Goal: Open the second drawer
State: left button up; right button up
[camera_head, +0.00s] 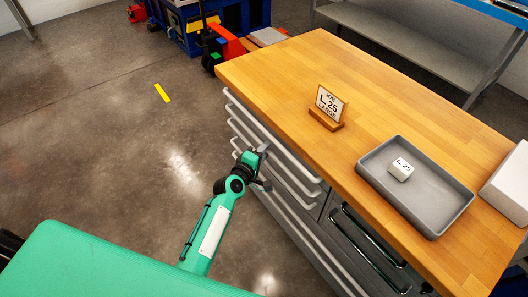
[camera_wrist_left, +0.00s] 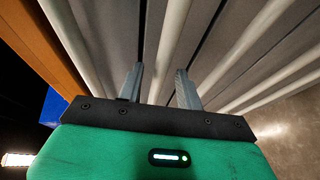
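The wooden-topped workbench cabinet has a stack of grey drawers with long pale bar handles, all looking shut in the head view. The top handle (camera_head: 270,135) runs just under the bench top. My left gripper (camera_head: 263,153) is at the drawer fronts, partly hiding the handles behind it. In the left wrist view the fingers (camera_wrist_left: 160,86) are apart, and the second drawer's handle (camera_wrist_left: 170,42), second from the wooden edge, runs between them with visible gaps. The top handle (camera_wrist_left: 72,50) lies to the left of the fingers. My right gripper is not in view.
On the bench top (camera_head: 290,75) stand a small sign (camera_head: 330,103) and a grey tray (camera_head: 433,215) with a white block (camera_head: 401,169). Dark-handled drawers (camera_head: 365,240) are to the right. The floor (camera_head: 110,150) left of the cabinet is clear, apart from a yellow strip (camera_head: 162,93).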

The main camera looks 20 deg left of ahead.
pick_arm(q)
jog(key=shift+w+d, duration=0.1)
jog(key=shift+w, duration=0.1)
grip_shut()
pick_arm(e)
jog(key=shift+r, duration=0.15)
